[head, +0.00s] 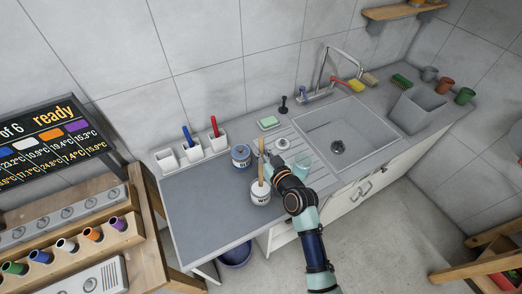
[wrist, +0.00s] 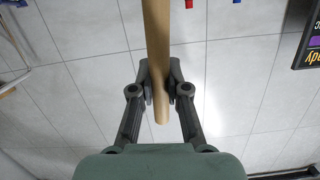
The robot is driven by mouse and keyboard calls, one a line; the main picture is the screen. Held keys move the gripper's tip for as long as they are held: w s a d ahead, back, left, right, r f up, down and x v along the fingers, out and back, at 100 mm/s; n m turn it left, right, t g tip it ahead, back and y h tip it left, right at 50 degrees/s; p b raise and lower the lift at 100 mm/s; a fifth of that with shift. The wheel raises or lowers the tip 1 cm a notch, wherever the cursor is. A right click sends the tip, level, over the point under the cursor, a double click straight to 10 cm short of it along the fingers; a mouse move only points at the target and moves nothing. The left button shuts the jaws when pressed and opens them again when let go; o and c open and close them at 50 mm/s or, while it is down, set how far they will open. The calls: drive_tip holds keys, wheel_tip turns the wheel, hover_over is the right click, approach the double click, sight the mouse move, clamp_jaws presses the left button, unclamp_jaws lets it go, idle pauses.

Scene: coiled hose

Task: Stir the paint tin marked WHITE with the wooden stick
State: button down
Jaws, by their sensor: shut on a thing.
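The wooden stick (head: 261,172) is upright above the white paint tin (head: 260,197), whose label is partly hidden by my arm. The stick's lower end meets the tin's open top in the head view; I cannot tell how deep it reaches. My gripper (head: 267,160) is shut on the upper part of the stick. In the wrist view the gripper (wrist: 162,90) has one finger on each side of the stick (wrist: 157,40), and its lower end is out of frame. A second tin, blue (head: 240,157), stands just behind and left of the white one.
White holders (head: 192,149) with a blue and a red handled tool stand along the wall. A clear glass (head: 303,165) is close to my arm. The grey counter left of the tins is clear.

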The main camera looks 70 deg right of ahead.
sight(260, 167)
drive_tip(key=shift+s+a+f+b, duration=0.1)
drive_tip(key=shift+a+f+b, duration=0.15)
drive_tip(key=shift+f+b, duration=0.9)
drive_tip(key=shift+s+a+f+b, duration=0.1)
drive_tip(key=shift+a+f+b, duration=0.1)
drive_tip(key=shift+f+b, duration=0.9)
drive_tip(key=shift+s+a+f+b, duration=0.1)
drive_tip(key=shift+a+f+b, duration=0.15)
drive_tip(key=shift+f+b, duration=0.85)
drive_tip(key=shift+f+p, duration=0.35)
drive_tip(key=shift+w+r, duration=0.1)
